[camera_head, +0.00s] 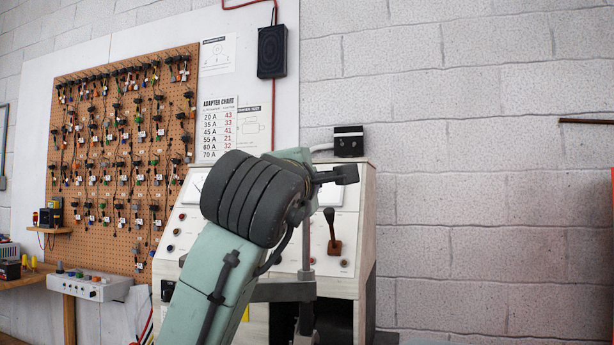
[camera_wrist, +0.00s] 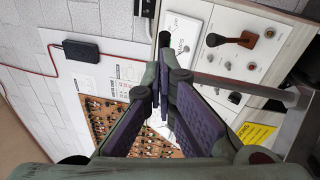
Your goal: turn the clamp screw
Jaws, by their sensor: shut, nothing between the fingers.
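A grey rod (camera_wrist: 240,85), which looks like the clamp screw, runs from a grey arm (camera_wrist: 290,97) at the test bench. Its end nearest my gripper is behind the right finger in the wrist view. In the head view the rod (camera_head: 306,240) rises from the grey clamp arm (camera_head: 285,291), and its upper part is hidden by my arm. My gripper (camera_wrist: 164,78) is shut and empty, with its fingertips close to the rod's end in the wrist view. I cannot tell whether they touch it. In the head view the fingers are not clearly visible behind my wrist.
The bench (camera_head: 358,230) carries a black lever with an orange base (camera_head: 335,247) and several small knobs. A pegboard of adapters (camera_head: 95,150) hangs at left, with a white switch box (camera_head: 92,288) below. A yellow label (camera_wrist: 257,135) shows.

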